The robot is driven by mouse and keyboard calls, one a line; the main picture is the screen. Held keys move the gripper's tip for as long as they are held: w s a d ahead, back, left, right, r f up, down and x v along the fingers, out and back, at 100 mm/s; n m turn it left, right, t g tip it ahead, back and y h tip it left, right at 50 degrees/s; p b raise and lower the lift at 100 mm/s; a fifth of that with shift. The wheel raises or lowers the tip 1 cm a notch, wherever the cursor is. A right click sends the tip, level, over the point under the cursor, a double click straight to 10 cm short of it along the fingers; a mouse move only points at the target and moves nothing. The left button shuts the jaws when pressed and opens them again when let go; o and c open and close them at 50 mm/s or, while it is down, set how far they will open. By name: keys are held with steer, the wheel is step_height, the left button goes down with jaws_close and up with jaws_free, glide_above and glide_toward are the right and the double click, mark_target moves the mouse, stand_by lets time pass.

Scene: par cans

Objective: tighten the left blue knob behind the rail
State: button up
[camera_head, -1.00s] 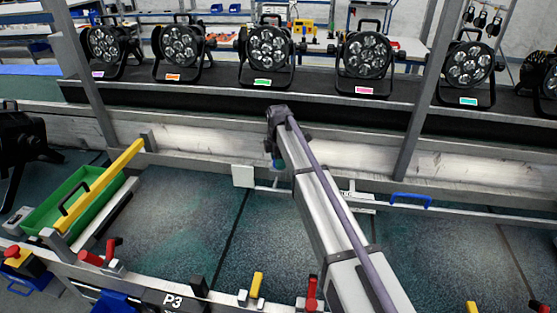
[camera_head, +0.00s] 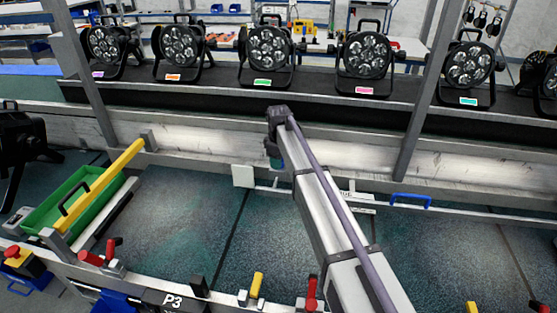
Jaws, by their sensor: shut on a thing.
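My arm reaches from the lower right up and left over the front rail. Its dark wrist hangs down at the far end, in front of the long grey beam. My gripper (camera_head: 275,162) is below the wrist, small and partly hidden by it, and is shut. A small blue-teal patch at its lower end looks like the left blue knob (camera_head: 276,165), held between the jaws. Most of the knob and the fingertips are hidden, so I cannot see how tightly it sits.
Several par cans (camera_head: 267,48) stand in a row on the dark shelf behind. A blue handle (camera_head: 410,200) is on the rail to the right. A green tray (camera_head: 62,205) with a yellow bar lies left. Slanted grey posts (camera_head: 425,95) flank the arm.

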steer(key=m, duration=1.2)
steer(key=shift+m, duration=0.4)
steer(key=m, duration=1.1)
steer(key=shift+m, duration=0.4)
steer(key=o, duration=0.9)
steer(key=shift+o, duration=0.2)
